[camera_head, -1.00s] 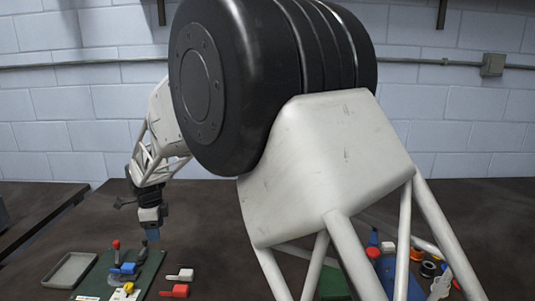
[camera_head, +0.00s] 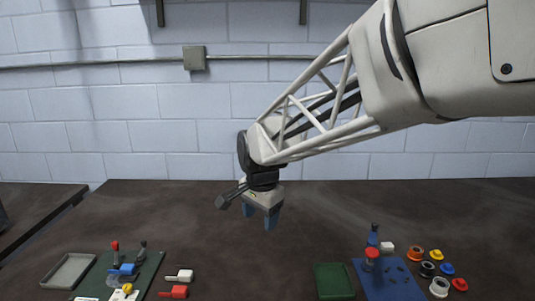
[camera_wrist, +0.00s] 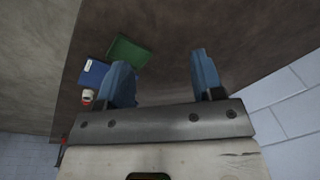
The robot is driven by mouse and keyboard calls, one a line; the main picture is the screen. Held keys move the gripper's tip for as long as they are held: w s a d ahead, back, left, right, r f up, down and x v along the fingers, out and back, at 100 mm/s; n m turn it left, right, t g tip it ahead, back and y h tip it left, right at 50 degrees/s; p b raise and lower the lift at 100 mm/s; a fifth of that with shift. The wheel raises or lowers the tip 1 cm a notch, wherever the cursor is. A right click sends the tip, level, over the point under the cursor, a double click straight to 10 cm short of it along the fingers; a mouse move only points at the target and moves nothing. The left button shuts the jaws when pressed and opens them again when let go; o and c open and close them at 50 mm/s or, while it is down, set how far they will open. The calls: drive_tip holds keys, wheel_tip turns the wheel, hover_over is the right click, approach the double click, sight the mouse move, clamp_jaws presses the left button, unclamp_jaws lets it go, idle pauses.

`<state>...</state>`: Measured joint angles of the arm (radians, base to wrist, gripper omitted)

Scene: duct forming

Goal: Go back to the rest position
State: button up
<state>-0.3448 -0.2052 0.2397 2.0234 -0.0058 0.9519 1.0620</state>
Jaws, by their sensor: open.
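My gripper (camera_head: 262,216) hangs above the middle of the brown table (camera_head: 215,235), toward its back, with its blue fingers pointing down. In the wrist view the two blue fingers (camera_wrist: 162,82) stand apart with nothing between them. Bare table top shows between and beyond the fingers. My gripper touches nothing in either view.
At the left are a green board (camera_head: 150,270) with tools, a grey tray (camera_head: 68,271) and two clamp-like pieces, one red (camera_head: 175,292). At the right are a green mat (camera_head: 333,281), a blue mat (camera_head: 395,283) and several coloured rings. The table's middle is clear.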

drive_tip(key=s+d+f+n, duration=0.1)
drive_tip(key=s+d+n, duration=0.3)
drive_tip(key=s+d, duration=0.6)
drive_tip(key=s+d+f+n+t, duration=0.1)
drive_tip(key=s+d+n, duration=0.3)
drive_tip(key=s+d, duration=0.6)
drive_tip(key=s, duration=0.6)
drive_tip(key=shift+f+h, duration=0.3)
drive_tip(key=shift+f, duration=0.05)
